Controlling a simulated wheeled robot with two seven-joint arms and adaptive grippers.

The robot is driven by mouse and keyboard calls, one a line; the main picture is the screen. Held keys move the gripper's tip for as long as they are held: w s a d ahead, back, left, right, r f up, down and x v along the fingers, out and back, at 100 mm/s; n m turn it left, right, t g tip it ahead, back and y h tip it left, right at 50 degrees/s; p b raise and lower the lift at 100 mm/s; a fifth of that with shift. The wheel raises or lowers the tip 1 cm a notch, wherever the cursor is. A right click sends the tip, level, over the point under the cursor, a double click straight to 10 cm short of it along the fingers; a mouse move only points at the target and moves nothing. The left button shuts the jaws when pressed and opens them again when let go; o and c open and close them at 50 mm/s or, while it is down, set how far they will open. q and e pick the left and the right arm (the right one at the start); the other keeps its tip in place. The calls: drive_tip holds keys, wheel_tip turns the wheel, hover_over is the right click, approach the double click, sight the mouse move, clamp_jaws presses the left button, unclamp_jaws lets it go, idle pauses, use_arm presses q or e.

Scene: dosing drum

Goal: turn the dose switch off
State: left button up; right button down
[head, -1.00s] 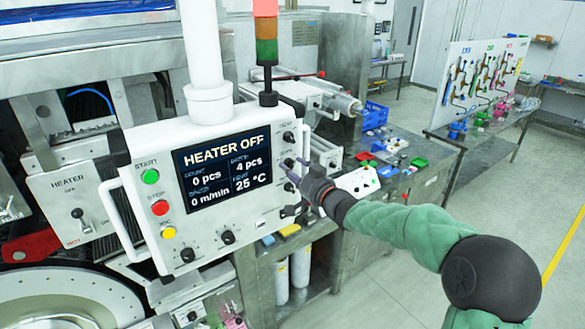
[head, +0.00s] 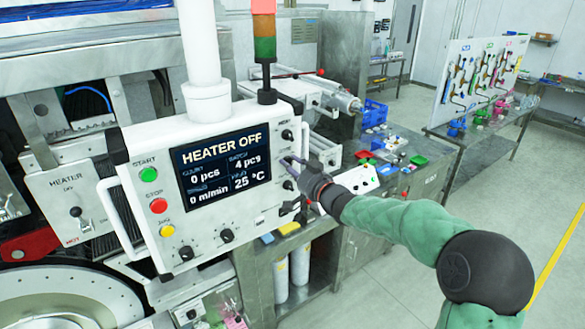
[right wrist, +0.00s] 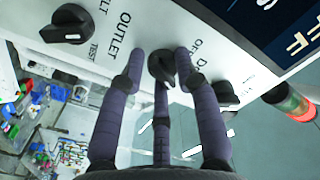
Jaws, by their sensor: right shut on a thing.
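The dose switch is a black knob (right wrist: 160,66) on the white control panel (head: 145,205). It shows in the right wrist view beside a partly hidden label reading "OFF" and "D". My right gripper (right wrist: 165,72) has its purple fingers shut around this knob. In the head view my right gripper (head: 302,168) is at the panel's right edge, among the column of knobs, and its fingers hide part of the dose switch there. The knob's exact pointer angle is hard to tell. My left gripper is not in view.
The panel's screen (head: 222,167) reads "HEATER OFF". A bench (head: 385,190) with small parts stands behind. Floor to the right is clear.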

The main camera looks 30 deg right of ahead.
drive_tip(key=shift+w+f+n+b, duration=0.1)
drive_tip(key=shift+f+n+b, duration=0.15)
drive_tip(key=shift+n+b, duration=1.45)
drive_tip(key=shift+s+f+n+b, duration=0.1)
drive_tip(key=shift+f+n+b, duration=0.15)
drive_tip(key=shift+n+b, duration=1.35)
drive_tip(key=shift+w+f+n+b, duration=0.2)
drive_tip(key=shift+n+b, duration=0.65)
drive_tip(key=shift+n, duration=1.65)
drive_tip(key=shift+s, duration=0.1)
drive_tip(key=c, duration=1)
unclamp_jaws()
drive_tip(key=shift+d, duration=0.1)
drive_tip(key=shift+o, duration=0.2)
drive_tip(key=shift+r, duration=0.15)
drive_tip(key=shift+d+r, duration=0.1)
drive_tip(key=shift+r, duration=0.2)
